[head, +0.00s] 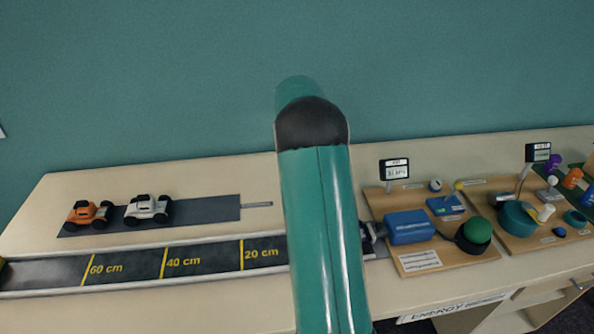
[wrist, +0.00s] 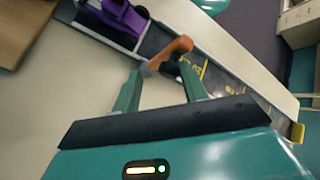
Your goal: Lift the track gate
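In the wrist view the track gate shows as an orange handle (wrist: 178,48), slanting across the upper middle, with a darker part beneath it. It stands at the dark track (wrist: 225,82). My gripper (wrist: 160,72) is open, its two teal fingers apart. The lower left end of the handle appears between or just beyond the fingertips; I cannot tell whether they touch it. A purple car (wrist: 124,16) sits on the track behind the handle. In the head view the marked track (head: 205,259) runs along the table; my arm hides the gate and the gripper.
An orange car (head: 88,213) and a white car (head: 148,209) stand on a grey strip behind the track. The table's back left is clear.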

